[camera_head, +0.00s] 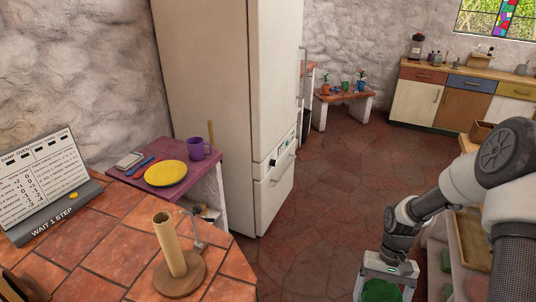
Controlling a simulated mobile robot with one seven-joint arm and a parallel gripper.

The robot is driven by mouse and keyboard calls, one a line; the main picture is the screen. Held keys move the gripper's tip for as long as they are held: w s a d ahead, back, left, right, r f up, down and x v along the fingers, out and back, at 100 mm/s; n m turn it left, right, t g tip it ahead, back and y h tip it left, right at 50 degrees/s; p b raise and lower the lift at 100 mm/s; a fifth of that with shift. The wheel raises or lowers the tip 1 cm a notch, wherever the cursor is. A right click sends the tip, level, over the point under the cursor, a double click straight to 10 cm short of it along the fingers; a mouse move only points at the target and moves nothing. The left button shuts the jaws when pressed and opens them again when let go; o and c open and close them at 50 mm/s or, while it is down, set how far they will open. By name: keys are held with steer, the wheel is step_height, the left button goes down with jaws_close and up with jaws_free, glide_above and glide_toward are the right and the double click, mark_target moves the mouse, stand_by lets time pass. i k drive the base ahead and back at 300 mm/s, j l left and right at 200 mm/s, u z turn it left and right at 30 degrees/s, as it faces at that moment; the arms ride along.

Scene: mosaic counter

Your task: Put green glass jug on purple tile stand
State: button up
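The purple tile stand (130,178) is a low purple-topped surface at centre left, beside the fridge. A yellow plate, a purple mug and small items stand on it. My gripper (383,292) is at the bottom right, pointing down in front of the red floor, well to the right of the stand. A green thing (381,291), by its colour the green glass jug, fills the space between the fingers and appears held there. The fingertips and the jug's lower part are cut off by the bottom edge, so contact and tilt do not show clearly.
The yellow plate (165,173) and purple mug (198,149) take up much of the stand. A wooden post on a round base (180,276) stands on the tiled counter (75,262) in front. The tall fridge (228,90) rises behind. Open floor (320,200) lies between.

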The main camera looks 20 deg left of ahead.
mark_target(179, 150)
steer(key=i, duration=1.3)
steer(key=i+l+u, duration=0.15)
steer(key=i, duration=1.15)
steer(key=i+u, duration=0.15)
steer(key=u, duration=1.2)
